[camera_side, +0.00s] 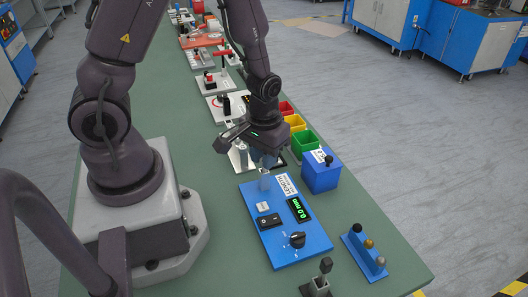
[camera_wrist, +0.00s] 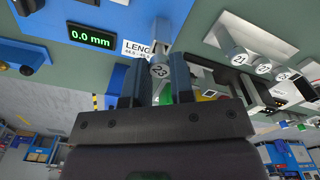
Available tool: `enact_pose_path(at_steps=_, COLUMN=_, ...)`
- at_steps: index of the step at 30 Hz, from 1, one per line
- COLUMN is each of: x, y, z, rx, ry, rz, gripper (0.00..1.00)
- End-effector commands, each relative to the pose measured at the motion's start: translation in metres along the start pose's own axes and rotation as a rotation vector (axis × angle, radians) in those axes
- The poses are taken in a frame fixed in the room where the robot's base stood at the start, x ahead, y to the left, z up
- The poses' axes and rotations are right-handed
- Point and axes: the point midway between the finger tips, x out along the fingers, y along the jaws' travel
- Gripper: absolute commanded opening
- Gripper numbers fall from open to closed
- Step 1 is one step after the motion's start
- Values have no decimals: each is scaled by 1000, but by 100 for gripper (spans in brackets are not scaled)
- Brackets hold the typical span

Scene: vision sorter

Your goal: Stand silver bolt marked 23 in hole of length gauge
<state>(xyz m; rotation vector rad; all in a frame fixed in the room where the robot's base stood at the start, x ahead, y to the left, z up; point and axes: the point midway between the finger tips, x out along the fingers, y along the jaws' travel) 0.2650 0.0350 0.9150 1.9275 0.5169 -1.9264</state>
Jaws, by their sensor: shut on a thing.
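In the side view my gripper (camera_side: 265,163) is over the far end of the length gauge (camera_side: 312,240), pointing down. A short grey-silver piece shows under the fingers there; I cannot tell whether the bolt's lower end is inside the hole. The gauge's display (camera_side: 299,210) reads 0.0 mm.
Several other numbered silver bolts, including one marked 21 (camera_wrist: 239,58), stand in a row in the wrist view. A blue box (camera_side: 321,174) and coloured bins (camera_side: 304,143) stand beside the gauge. A blue rack with knobs (camera_side: 363,252) is at the near right.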

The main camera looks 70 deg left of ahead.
Motion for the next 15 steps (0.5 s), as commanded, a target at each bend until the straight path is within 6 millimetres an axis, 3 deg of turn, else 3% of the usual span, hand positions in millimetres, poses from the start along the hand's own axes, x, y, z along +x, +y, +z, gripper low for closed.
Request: enact_pose_path(at_steps=15, x=5, y=0, z=0, rx=0, ry=0, rz=1, gripper=3)
